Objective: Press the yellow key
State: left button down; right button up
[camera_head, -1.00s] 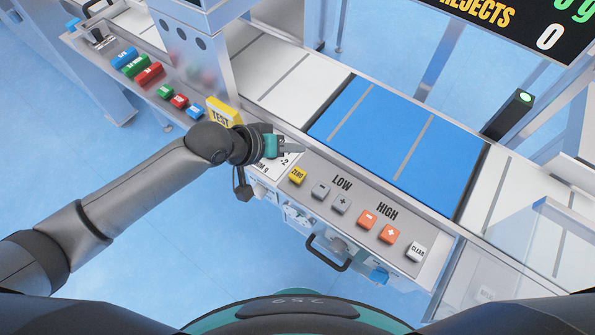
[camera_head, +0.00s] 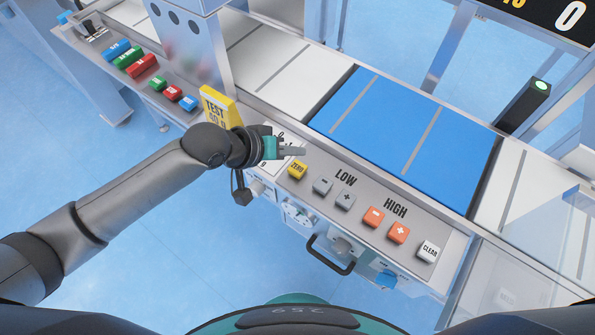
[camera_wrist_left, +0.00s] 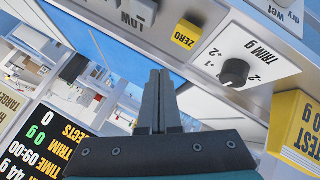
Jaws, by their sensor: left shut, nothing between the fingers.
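The yellow key, marked ZERO (camera_head: 297,170), sits on the sloped control panel at the left end of its row of keys. It also shows in the left wrist view (camera_wrist_left: 186,34), just beyond the fingertips and a little to their right. My left gripper (camera_head: 301,151) is shut and empty. In the head view its fingertips are just above the yellow key in the picture, with a visible gap. In the left wrist view the closed fingers (camera_wrist_left: 158,75) point toward the panel. My right gripper is not in view.
Grey keys (camera_head: 322,186), orange keys (camera_head: 374,216) and a white CLEAR key (camera_head: 428,251) continue right along the panel. A yellow TEST block (camera_head: 218,107) stands left of my gripper. A trim knob (camera_wrist_left: 234,72) is beside the yellow key. A blue belt (camera_head: 400,130) lies behind.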

aim_at(294, 171)
pick_arm(q)
notch_tip(294, 171, down, 3)
jog(key=shift+f+b, duration=0.1)
jog(key=shift+b, duration=0.85)
jog(key=shift+f, duration=0.35)
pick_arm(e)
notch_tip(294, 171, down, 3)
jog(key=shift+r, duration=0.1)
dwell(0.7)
pick_arm(q)
jog(key=shift+f, duration=0.4)
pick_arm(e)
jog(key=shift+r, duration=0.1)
pick_arm(q)
jog(key=shift+f, duration=0.6)
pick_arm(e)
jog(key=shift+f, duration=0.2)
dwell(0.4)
pick_arm(q)
jog(key=shift+r+p, duration=1)
jog(key=shift+p, duration=0.05)
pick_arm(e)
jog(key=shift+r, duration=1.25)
